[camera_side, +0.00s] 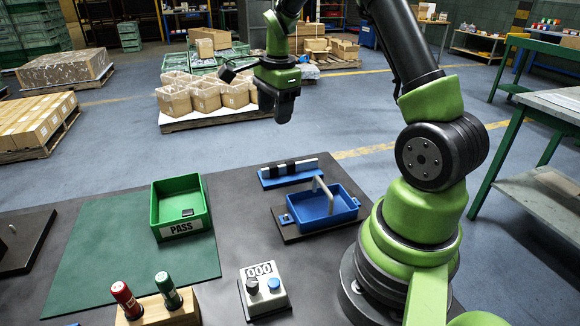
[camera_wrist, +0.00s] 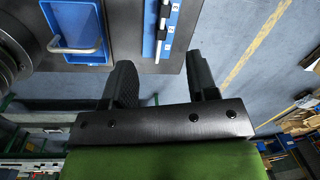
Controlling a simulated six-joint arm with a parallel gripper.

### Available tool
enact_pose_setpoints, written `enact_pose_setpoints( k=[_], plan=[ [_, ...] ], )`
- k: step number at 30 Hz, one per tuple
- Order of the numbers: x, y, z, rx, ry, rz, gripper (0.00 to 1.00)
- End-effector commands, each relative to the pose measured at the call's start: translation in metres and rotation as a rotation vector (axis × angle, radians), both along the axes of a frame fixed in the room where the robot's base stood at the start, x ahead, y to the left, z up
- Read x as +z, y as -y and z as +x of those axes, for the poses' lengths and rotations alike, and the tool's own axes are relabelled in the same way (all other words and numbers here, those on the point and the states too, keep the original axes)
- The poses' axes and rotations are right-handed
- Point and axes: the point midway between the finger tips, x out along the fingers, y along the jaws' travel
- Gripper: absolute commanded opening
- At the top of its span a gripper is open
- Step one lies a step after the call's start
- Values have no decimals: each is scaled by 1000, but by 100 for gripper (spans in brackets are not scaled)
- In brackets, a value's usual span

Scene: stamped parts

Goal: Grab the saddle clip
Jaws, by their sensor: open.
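No part is plainly recognisable as the saddle clip. My gripper (camera_side: 277,112) hangs high above and behind the bench, well away from both trays. In the wrist view its two black fingers (camera_wrist: 161,70) are apart with nothing between them.
A blue rack (camera_side: 290,178) with dark blocks stands behind the blue tray. A grey control box (camera_side: 263,290) with a counter and a wooden stand (camera_side: 160,310) with red and green markers are at the front. The green mat (camera_side: 100,250) is mostly clear.

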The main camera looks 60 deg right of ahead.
Motion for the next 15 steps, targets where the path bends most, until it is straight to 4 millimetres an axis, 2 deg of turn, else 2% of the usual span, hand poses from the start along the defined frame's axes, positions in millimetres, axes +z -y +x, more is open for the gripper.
enact_pose_setpoints(
  k=[1, 6, 15],
  plan=[
    [-19, 14, -1, -84, -31, 15, 53],
    [-57, 39, -6, -272, -85, 40, 53],
    [-99, 45, -9, -324, -102, 47, 53]
  ],
)
